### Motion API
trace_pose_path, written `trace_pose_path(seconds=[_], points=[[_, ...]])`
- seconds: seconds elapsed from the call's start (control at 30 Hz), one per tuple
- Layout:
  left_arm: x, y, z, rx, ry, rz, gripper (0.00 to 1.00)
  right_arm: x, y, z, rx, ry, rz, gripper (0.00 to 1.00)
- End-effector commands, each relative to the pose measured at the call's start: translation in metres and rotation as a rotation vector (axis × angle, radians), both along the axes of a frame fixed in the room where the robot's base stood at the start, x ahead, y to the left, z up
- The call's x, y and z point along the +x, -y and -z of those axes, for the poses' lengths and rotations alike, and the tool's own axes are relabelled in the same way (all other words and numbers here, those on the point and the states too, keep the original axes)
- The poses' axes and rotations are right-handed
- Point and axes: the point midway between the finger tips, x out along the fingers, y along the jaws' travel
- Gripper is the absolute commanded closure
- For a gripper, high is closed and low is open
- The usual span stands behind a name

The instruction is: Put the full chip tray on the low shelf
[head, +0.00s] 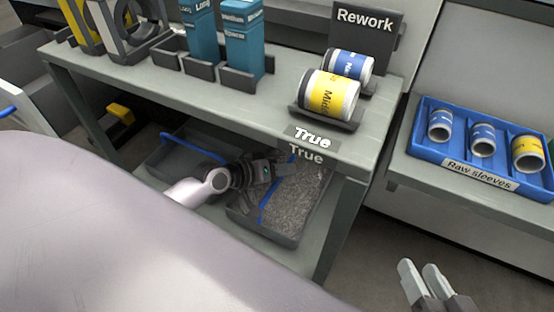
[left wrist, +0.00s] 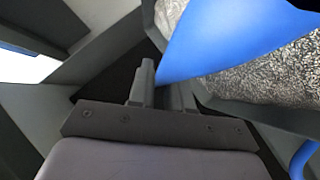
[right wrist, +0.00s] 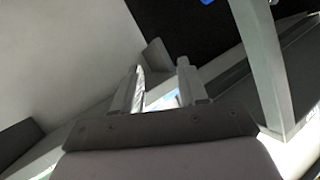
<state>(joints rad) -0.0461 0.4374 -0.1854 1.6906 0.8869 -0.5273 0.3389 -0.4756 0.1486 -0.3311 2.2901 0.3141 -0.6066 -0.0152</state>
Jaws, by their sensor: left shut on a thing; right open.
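The full chip tray (head: 262,228), a dark tray heaped with grey metal chips, is at the low shelf (head: 312,250) under the bench, toward its right end. I cannot tell whether its base touches the shelf. My left gripper (head: 280,172) is shut on its blue handle (head: 270,203); the handle (left wrist: 235,40) and chips also show in the left wrist view. The arm partly hides the tray's left side. My right gripper (head: 418,272) is open and empty, out over the floor right of the bench.
A second dark tray (head: 165,158) with a blue handle sits left on the low shelf. The bench top (head: 205,95) above holds boxes and sleeves. A bench leg (head: 345,225) stands right of the chip tray. A blue sleeve tray (head: 425,150) is on the right-hand table.

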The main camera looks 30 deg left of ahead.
Motion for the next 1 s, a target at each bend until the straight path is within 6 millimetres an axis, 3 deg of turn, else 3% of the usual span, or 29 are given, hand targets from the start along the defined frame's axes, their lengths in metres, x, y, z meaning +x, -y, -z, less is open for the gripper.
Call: trace_pose_path(seconds=[0.5, 0.83, 0.87, 0.9, 0.93, 1.0], points=[[0.003, 0.000, 0.051, -0.005, 0.014, -0.003, 1.00, -0.003, 0.017, 0.006, -0.087, 0.131, 0.031, 0.57], [0.003, 0.000, 0.053, -0.004, 0.014, -0.003, 1.00, -0.003, 0.019, 0.003, -0.101, 0.146, 0.035, 0.57], [0.000, 0.000, 0.059, -0.001, 0.001, 0.000, 0.75, -0.003, 0.019, 0.003, -0.101, 0.146, 0.035, 0.57], [0.000, 0.000, 0.058, -0.001, 0.001, 0.000, 0.62, -0.003, 0.019, 0.003, -0.101, 0.146, 0.035, 0.57], [0.000, 0.000, 0.058, -0.001, 0.001, 0.000, 0.56, -0.003, 0.019, 0.003, -0.100, 0.146, 0.036, 0.57], [0.000, 0.000, 0.058, -0.001, 0.001, 0.000, 0.56, -0.003, 0.019, 0.003, -0.100, 0.146, 0.036, 0.57]])
